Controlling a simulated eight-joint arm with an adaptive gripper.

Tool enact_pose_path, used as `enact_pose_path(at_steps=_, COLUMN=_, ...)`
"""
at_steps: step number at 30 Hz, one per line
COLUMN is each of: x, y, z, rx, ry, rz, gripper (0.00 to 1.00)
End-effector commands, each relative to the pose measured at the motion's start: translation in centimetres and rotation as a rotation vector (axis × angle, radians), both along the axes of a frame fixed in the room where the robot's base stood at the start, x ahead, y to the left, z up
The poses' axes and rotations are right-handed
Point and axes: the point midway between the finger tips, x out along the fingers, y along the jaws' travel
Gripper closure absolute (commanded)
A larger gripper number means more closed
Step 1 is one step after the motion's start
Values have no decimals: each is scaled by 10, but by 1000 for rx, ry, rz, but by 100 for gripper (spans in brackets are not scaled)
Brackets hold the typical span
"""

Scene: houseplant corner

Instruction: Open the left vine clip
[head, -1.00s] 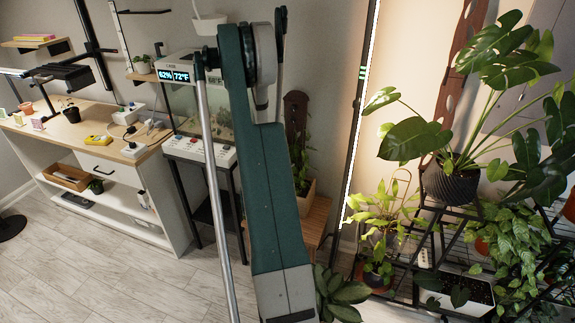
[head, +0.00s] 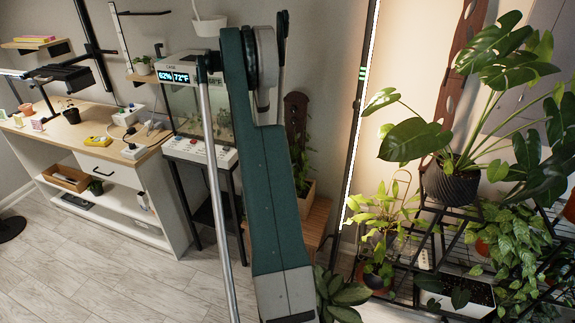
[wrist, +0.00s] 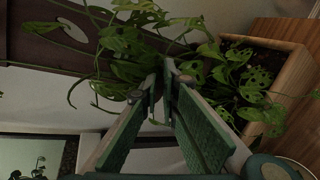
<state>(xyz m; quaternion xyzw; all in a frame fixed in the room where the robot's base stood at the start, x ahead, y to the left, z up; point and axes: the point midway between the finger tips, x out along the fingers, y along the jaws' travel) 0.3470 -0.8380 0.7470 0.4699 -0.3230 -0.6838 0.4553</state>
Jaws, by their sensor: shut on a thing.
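My gripper (wrist: 160,88) points into a leafy vine (wrist: 130,45) in the wrist view. Its two green-padded fingers close in on each other, with their tips drawn together on a small thing among the stems. This appears to be the left vine clip, but it is dark and mostly hidden by the fingertips, so its shape is unclear. The vine grows from a wooden planter (wrist: 295,85) and lies along a dark brown board with cut-outs (wrist: 40,52). In the head view my arm hides the gripper and part of the vine; the board's top (head: 296,106) shows beside it.
A glass tank (head: 185,105) on a black stand is left of my arm. A desk (head: 70,130) with small items stands further left. A tall light strip (head: 360,120) and a plant rack (head: 440,215) are on the right. The floor at front left is clear.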

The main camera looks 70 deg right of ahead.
Motion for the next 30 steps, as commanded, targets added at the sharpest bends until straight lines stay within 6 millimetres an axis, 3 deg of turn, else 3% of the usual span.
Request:
enact_pose_path(at_steps=24, x=32, y=11, z=-3, rx=4, ry=-1, rz=-381, gripper=100)
enact_pose_path(at_steps=30, x=39, y=12, z=-3, rx=5, ry=-3, rz=-405, gripper=100)
